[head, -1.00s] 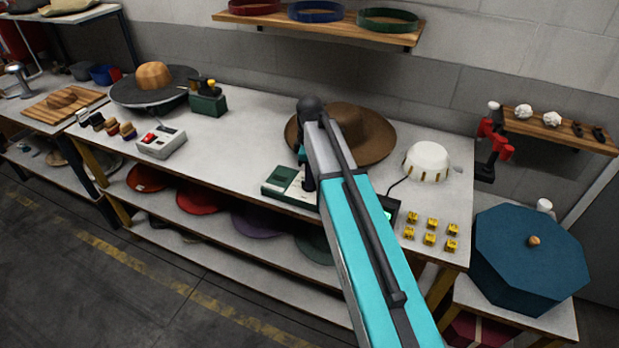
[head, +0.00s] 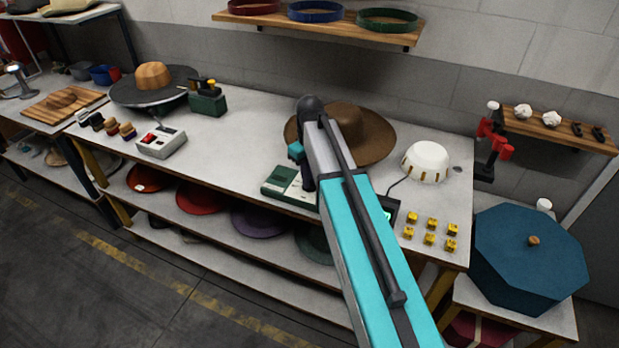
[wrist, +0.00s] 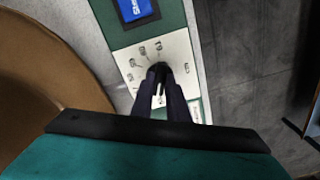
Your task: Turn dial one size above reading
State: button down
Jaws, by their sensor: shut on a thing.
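A green box with a pale dial plate (wrist: 128,62) lies under my gripper in the wrist view. The plate carries small printed marks around a dark dial (wrist: 159,68), too small to read for certain. My gripper (wrist: 160,80) is shut on the dial, with its dark fingers covering most of it. A blue label or display (wrist: 134,9) with white lettering sits on the box above the plate. In the head view, the green box (head: 284,182) stands at the bench's front edge, partly behind my arm. The pointer's exact direction is hidden.
A brown hat (head: 372,135) lies close behind the box. A white dome (head: 427,161) with a cable and several yellow cubes (head: 431,231) are to the right. A grey control box (head: 162,142) with a red button stands left, with free bench between.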

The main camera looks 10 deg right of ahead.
jog(key=m, duration=0.4)
dwell(0.4)
jog(key=shift+w+r, duration=0.1)
jog(key=c, duration=1.7)
grip_release()
jog(key=shift+r+p, duration=4.35)
jog(key=shift+r, duration=2.5)
jog(key=shift+a, duration=0.1)
